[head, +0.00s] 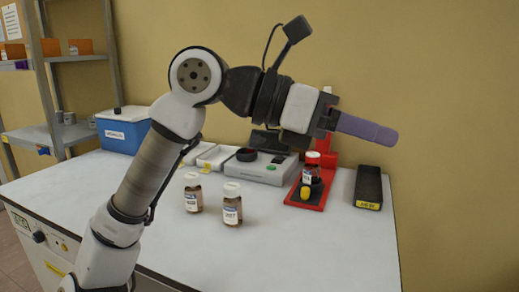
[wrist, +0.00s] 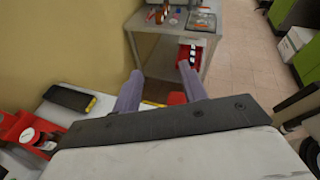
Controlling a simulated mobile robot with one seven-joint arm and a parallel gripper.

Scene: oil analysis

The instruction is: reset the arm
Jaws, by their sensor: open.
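My gripper (head: 366,129) is raised above the white bench (head: 165,238), toward its right side, and points to the right. In the wrist view the gripper (wrist: 161,88) shows two purple fingers spread apart with nothing between them. In the head view one finger hides the other. My arm rises from the lower left, bends at a high elbow and reaches right, well clear of the bench top.
Two brown bottles (head: 232,207) (head: 193,195) stand on the bench. Behind are a grey instrument (head: 262,170), a red stand (head: 303,201) holding a bottle (head: 311,172), a black tray (head: 368,187) and a blue box (head: 122,132). The wrist view shows another table (wrist: 171,66) beyond.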

